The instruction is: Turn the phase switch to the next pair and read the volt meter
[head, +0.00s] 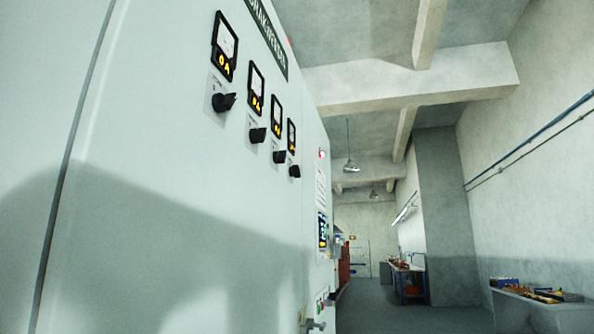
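A tall white cabinet (190,180) fills the left side of the head view, seen at a steep angle. A row of several black-framed meters runs away from me along it. The nearest meter (225,46) shows yellow characters that look like "0 A". The farthest meter (291,136) is too small to read. A black rotary knob sits below each meter, such as the nearest knob (224,102) and the farthest knob (295,171). I cannot tell which knob is the phase switch or which meter is the volt meter. My gripper is not in view.
A lit display (323,231) and a handle (316,325) are farther along the cabinet. A grey ledge with boxes (545,318) is at the right wall. A workbench (408,282) stands farther back. The floor (400,318) between cabinet and ledge looks clear.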

